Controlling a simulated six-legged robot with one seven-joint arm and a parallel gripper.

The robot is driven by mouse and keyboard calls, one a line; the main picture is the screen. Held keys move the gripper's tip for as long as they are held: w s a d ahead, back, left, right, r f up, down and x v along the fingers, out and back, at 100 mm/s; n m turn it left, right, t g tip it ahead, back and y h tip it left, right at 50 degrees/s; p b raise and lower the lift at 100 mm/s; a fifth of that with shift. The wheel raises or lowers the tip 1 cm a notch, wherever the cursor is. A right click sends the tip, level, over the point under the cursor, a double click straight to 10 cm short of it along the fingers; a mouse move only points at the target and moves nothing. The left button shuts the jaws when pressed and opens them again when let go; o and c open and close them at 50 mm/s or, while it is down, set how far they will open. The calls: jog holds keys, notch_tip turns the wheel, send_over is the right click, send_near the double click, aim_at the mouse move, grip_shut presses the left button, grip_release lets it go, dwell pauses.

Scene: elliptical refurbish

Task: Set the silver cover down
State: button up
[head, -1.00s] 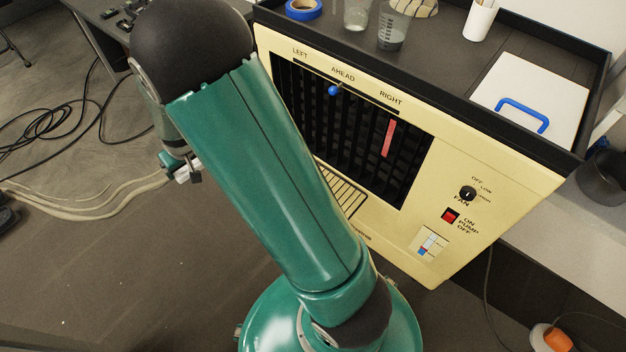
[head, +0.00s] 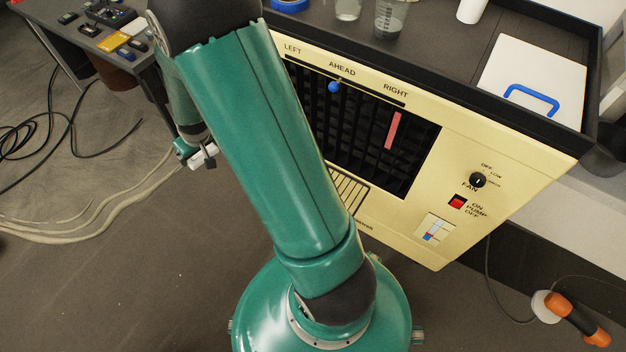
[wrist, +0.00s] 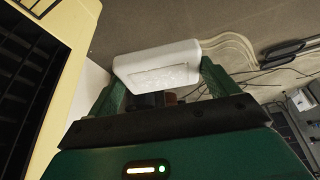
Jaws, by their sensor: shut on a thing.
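My gripper (wrist: 160,80) is shut on a pale, silvery-white block-like piece, which I take to be the silver cover (wrist: 158,62). Its two green fingers press on the left and right ends of the cover in the wrist view. In the head view my gripper (head: 197,158) hangs at the left of my arm, over the dark floor, with a small bright part of the cover (head: 205,154) showing. It is left of the cream cooler panel and apart from it. My arm hides part of the panel's left side.
The cream panel (head: 420,220) has a dark grille, a fan knob (head: 478,180) and a red switch (head: 457,202). A tray top above it holds a white lid with a blue handle (head: 531,98). A cluttered table (head: 100,40) stands at upper left. Cables (head: 60,225) lie on the floor.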

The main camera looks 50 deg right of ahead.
jog(key=s+d+f+m+h, duration=0.1)
jog(key=s+d+f+m, duration=0.15)
jog(key=s+d, duration=0.7)
jog(key=s+d+f+m, duration=0.1)
jog(key=s+d+f, duration=0.3)
jog(key=s+d, duration=0.6)
jog(key=s+d+f+m+h, duration=0.1)
jog(key=s+d+f+m, duration=0.1)
jog(key=s, duration=0.8)
jog(key=s+d+f+m, duration=0.1)
jog(key=s+d+f, duration=0.15)
jog(key=s, duration=0.75)
jog(key=shift+g, duration=0.5)
jog(key=w+f, duration=0.3)
jog(key=w, duration=0.1)
jog(key=w+d+f, duration=0.1)
jog(key=w+f, duration=0.2)
jog(key=w, duration=0.1)
jog(key=w+f, duration=0.2)
jog(key=w, duration=0.2)
jog(key=shift+w+d+f, duration=0.3)
jog(key=shift+w+f, duration=0.05)
jog(key=shift+f, duration=0.05)
jog(key=shift+w+f+h, duration=0.3)
jog(key=shift+w+f, duration=0.1)
jog(key=shift+f, duration=0.15)
jog(key=shift+d+f, duration=0.1)
jog(key=shift+f, duration=1.4)
jog(key=shift+f, duration=0.1)
